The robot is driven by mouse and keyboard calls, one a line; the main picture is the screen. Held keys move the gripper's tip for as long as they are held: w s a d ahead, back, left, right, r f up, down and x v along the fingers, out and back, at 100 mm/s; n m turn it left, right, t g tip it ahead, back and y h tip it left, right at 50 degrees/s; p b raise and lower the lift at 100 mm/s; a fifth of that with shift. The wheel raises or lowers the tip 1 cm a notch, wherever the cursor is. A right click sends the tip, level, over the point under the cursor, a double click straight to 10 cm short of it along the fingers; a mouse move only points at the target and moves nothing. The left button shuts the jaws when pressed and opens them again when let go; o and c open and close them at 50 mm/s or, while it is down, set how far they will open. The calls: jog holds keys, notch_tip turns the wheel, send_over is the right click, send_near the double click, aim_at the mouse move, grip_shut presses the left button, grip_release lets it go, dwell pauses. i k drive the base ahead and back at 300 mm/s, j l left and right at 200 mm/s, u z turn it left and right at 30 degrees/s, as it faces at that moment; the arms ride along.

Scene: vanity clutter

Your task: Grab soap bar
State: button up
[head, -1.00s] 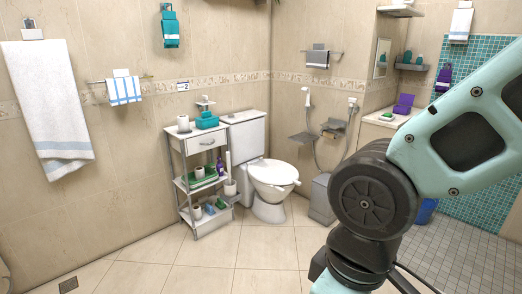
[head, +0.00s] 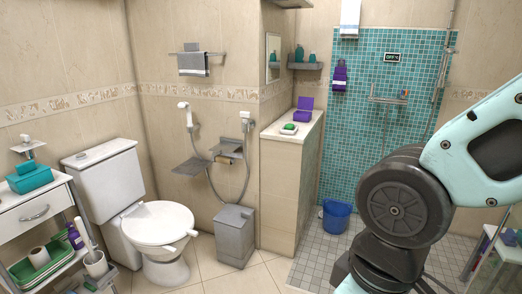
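A small green item that looks like the soap bar (head: 290,126) lies on a white dish (head: 288,131) on top of the half-wall ledge (head: 275,131), right of the toilet. It is too small to make out clearly. A purple open box or container (head: 303,110) stands just behind it on the same ledge. My arm fills the right side of the head view, but my gripper is out of the picture, so its state is hidden.
The toilet (head: 152,222) and a grey bin (head: 235,235) stand left of the half-wall. A white cart (head: 35,215) with toiletries is at the far left. A blue bucket (head: 337,216) sits on the shower floor. Tiled floor shows between toilet and bin.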

aim_at(289, 126)
jog(key=i+l, duration=0.75)
jog(key=i+j+z, duration=0.1)
jog(key=i+j, duration=0.15)
jog(key=i, duration=0.3)
jog(key=i+j, duration=0.3)
jog(key=i, duration=0.2)
jog(key=i+j+z, duration=0.15)
jog(key=i, duration=0.4)
jog(key=i+j+z, duration=0.1)
jog(key=i+j, duration=0.35)
